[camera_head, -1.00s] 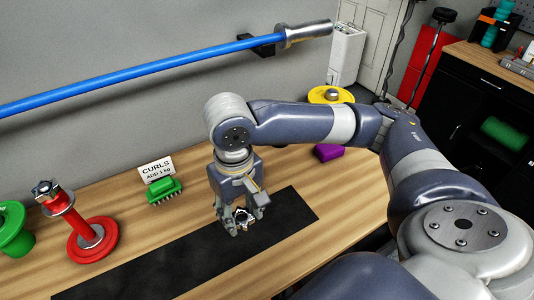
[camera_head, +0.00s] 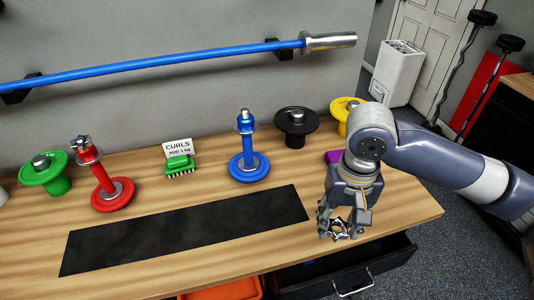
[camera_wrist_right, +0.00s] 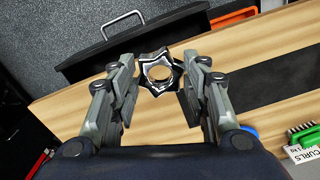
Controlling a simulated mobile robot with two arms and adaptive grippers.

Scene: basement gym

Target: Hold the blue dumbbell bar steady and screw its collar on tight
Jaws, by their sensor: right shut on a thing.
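The blue dumbbell bar (camera_head: 245,122) stands upright on the bench behind the black mat, with a blue plate (camera_head: 248,168) at its foot. No star collar shows on its upper end. My right gripper (camera_head: 340,232) is shut on a silver star-shaped collar (camera_wrist_right: 160,74) with a round hole. In the right wrist view the collar sits between the two fingertips. The gripper points down near the bench's front right edge, right of the mat and apart from the blue bar. My left gripper is not in view.
A red dumbbell (camera_head: 103,183) with a star collar, a green plate (camera_head: 47,175), a green brush (camera_head: 179,164) and a black plate (camera_head: 296,125) stand on the bench. The black mat (camera_head: 185,230) is clear. An open drawer (camera_head: 345,275) juts out below the front edge.

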